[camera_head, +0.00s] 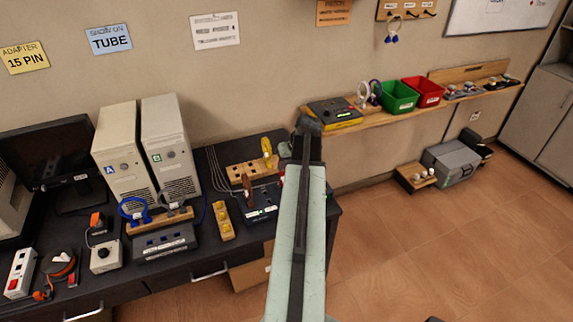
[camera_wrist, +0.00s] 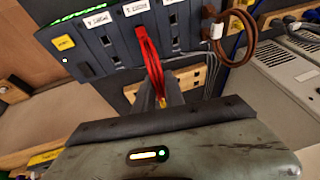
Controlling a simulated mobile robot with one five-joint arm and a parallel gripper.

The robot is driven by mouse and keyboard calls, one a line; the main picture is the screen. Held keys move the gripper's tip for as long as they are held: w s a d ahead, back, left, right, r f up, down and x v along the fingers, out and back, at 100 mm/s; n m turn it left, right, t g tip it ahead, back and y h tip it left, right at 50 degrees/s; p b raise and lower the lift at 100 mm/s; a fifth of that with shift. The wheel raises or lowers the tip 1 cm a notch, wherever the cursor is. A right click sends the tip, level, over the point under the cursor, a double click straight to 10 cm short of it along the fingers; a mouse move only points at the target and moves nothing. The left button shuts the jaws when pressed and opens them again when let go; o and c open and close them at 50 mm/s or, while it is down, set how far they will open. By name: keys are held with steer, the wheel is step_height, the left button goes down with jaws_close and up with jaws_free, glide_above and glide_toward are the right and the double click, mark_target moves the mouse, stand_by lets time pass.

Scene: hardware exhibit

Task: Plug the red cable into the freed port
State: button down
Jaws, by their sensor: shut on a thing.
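In the wrist view my gripper (camera_wrist: 165,92) is shut on the red cable (camera_wrist: 151,58), whose red length runs up from between the fingers. Its far end overlaps the front of the dark port box (camera_wrist: 92,58), between two visible dark slots. I cannot tell whether it is seated in a port or only in front of one. A brown cable (camera_wrist: 238,52) is at the box's right end. In the head view the dark box (camera_head: 262,213) and brown cable (camera_head: 248,186) show left of my arm, which hides my gripper and most of the red cable.
A wooden block (camera_head: 240,176) with a yellow cable (camera_head: 267,150) stands behind the box. A yellow block (camera_head: 223,222) lies left of it. Two computer towers (camera_head: 122,150) and a grey unit (camera_head: 165,243) are further left.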

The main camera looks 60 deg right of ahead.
steer(key=shift+f+b, duration=0.65)
stand_by(1.3)
steer(key=c, duration=1.3)
jaws_free()
steer(key=shift+c, duration=0.2)
steer(key=o, duration=0.7)
steer(key=shift+c, duration=0.2)
steer(key=shift+r, duration=0.1)
steer(key=p+v, duration=0.7)
steer(key=shift+r, duration=0.2)
